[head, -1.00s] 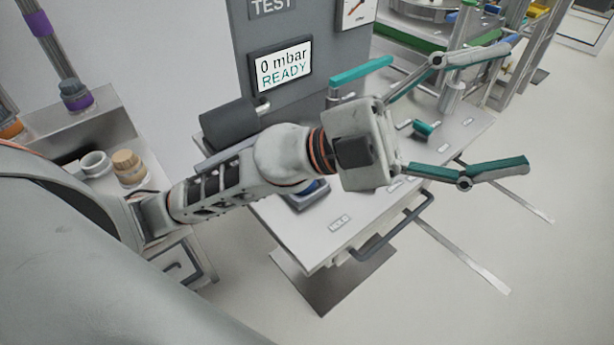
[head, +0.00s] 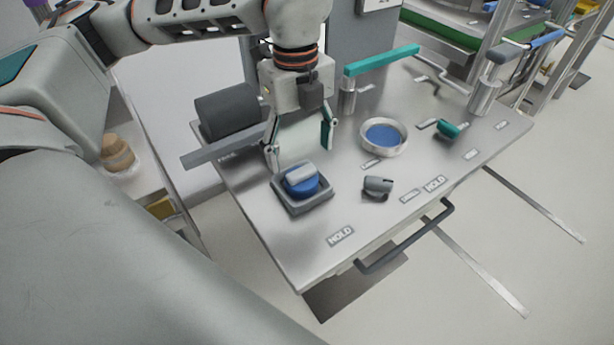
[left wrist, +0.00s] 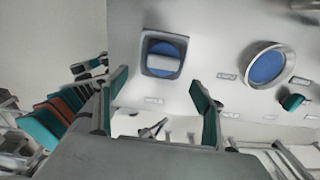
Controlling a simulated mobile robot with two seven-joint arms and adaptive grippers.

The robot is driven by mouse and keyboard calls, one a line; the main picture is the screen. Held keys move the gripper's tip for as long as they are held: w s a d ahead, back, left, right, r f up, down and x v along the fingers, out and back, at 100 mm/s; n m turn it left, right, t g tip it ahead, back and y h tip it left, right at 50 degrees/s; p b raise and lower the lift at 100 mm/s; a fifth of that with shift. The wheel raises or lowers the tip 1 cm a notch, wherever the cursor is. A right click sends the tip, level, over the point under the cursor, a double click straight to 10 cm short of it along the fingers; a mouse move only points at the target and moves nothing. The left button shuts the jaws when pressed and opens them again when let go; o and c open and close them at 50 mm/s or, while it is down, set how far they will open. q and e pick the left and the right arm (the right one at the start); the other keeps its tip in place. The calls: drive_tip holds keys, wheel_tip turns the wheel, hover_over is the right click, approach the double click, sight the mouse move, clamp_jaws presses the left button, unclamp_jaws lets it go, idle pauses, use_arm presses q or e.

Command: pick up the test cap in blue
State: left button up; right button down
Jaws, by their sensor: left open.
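The blue test cap (head: 301,183) sits in a square grey holder (head: 308,203) at the near left of the metal table. It has a light grey grip bar across its top. My left gripper (head: 300,148) points down just behind and above the cap, with its fingers apart and nothing between them. In the left wrist view the cap (left wrist: 164,66) lies ahead of the fingertips, between them and apart from them. The left gripper's two teal-padded fingers also show there (left wrist: 160,90). My right gripper is in neither view.
A round metal ring with a blue inside (head: 384,136) stands right of the cap. A grey knob (head: 378,186) and a teal knob (head: 447,129) lie on the table (head: 290,240). A teal-handled lever (head: 382,60) and a dark cylinder (head: 226,112) stand behind. A handle (head: 405,240) juts from the front edge.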

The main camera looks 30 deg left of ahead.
sight(301, 171)
use_arm(q)
drive_tip(key=shift+w+a+f, duration=0.1)
drive_tip(key=shift+a, duration=0.35)
drive_tip(key=shift+f+n, duration=0.3)
drive_tip(key=shift+f, duration=0.05)
drive_tip(key=f, duration=0.6)
drive_tip(key=shift+w+d+f, duration=0.2)
drive_tip(key=shift+w+f, duration=0.1)
drive_tip(key=shift+f, duration=0.05)
drive_tip(key=c, duration=1.2)
